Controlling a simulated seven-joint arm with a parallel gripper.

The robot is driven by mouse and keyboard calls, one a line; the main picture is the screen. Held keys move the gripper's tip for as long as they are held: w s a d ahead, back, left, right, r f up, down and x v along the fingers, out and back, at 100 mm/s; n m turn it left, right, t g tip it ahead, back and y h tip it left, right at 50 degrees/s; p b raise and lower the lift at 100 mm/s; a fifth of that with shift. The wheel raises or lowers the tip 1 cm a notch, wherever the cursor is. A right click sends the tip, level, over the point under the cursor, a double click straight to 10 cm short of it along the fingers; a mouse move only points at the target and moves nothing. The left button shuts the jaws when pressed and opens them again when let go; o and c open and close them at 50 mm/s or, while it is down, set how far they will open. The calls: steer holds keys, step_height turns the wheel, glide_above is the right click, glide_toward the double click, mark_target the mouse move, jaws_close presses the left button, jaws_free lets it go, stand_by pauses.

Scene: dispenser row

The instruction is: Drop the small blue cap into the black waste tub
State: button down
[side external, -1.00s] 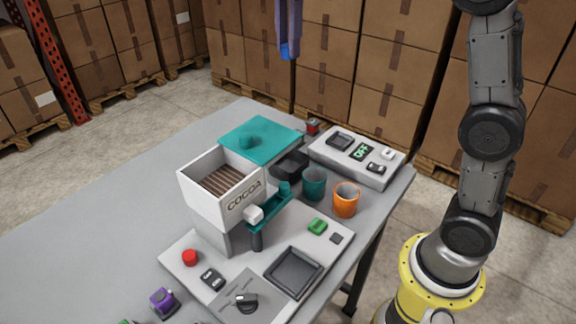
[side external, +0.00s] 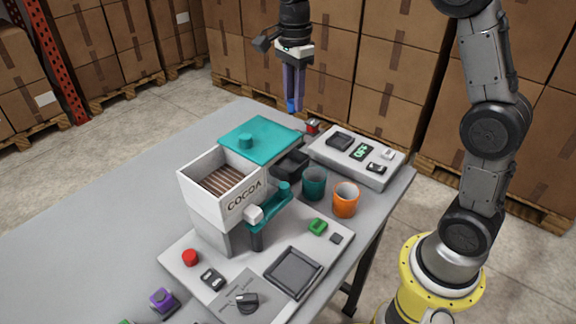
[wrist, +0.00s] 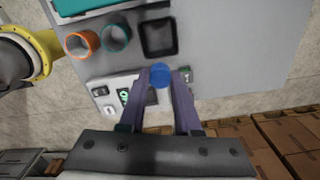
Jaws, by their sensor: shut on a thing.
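The small blue cap (side external: 291,106) is between the tips of my gripper (side external: 293,101), held in the air above the far end of the table. In the wrist view the blue cap (wrist: 160,75) sits between both purple fingers of my gripper (wrist: 161,82), which are shut on it. The black waste tub (side external: 292,173) stands on the table below, beside the teal cup, and looks dark inside. In the wrist view the black tub (wrist: 144,40) appears just beyond the cap, with no overlap.
A teal cup (side external: 314,184) and an orange cup (side external: 346,200) stand beside the tub. A teal lid-like panel (side external: 268,146) lies behind the cocoa dispenser (side external: 205,205). A grey box with a display (side external: 345,167) and a small red item (side external: 313,126) are near the tub.

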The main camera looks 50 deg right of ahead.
step_height(320, 180, down, 8)
stand_by(0.6)
steer(key=c, duration=0.5)
jaws_free()
step_height(320, 180, up, 13)
steer(key=shift+f, duration=0.2)
steer(key=shift+r, duration=0.65)
